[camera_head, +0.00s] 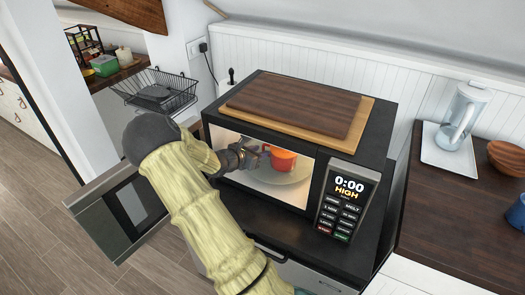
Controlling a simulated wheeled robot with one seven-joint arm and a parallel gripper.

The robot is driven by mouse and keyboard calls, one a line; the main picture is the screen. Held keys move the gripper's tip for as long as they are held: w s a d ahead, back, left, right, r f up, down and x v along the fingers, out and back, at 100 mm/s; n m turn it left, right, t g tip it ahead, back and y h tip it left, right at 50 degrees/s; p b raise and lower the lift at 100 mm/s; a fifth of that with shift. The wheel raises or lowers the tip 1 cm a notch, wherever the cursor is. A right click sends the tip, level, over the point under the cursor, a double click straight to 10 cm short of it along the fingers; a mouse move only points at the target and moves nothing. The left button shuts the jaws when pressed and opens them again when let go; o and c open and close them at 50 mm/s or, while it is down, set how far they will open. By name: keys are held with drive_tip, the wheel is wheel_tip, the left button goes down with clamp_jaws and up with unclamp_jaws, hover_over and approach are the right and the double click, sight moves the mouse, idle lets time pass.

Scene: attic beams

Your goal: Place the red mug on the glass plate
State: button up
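The red mug (284,161) is inside the lit microwave, on or just above the round glass plate (285,188). It looks upright and orange-red. My gripper (264,154) reaches in through the open front from the left, with its fingers at the mug's left side. The fingers are small and partly hidden by my wrist, so I cannot tell whether they are closed on the mug. A gap between the mug's base and the plate cannot be made out.
The microwave door (128,210) hangs open at left, beyond my arm. The control panel (345,205) is right of the opening. Wooden boards (295,105) lie on top. A wire basket (155,92) is behind at left. A white tray with a jug (459,120) stands at right.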

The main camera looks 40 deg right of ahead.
drive_tip(key=s+a+b, duration=0.1)
drive_tip(key=s+a, duration=0.1)
drive_tip(key=a, duration=0.8)
drive_tip(key=shift+s, duration=0.15)
drive_tip(key=shift+a, duration=0.15)
drive_tip(key=s+a+r+m+y, duration=0.2)
drive_tip(key=s+a+m+y, duration=0.4)
drive_tip(key=s+a+m, duration=0.2)
drive_tip(key=s+a+r+m+y, duration=0.3)
drive_tip(key=s+a+m+y, duration=0.4)
drive_tip(key=a+m, duration=0.5)
drive_tip(key=shift+s+a, duration=0.6)
drive_tip(key=shift+s, duration=0.6)
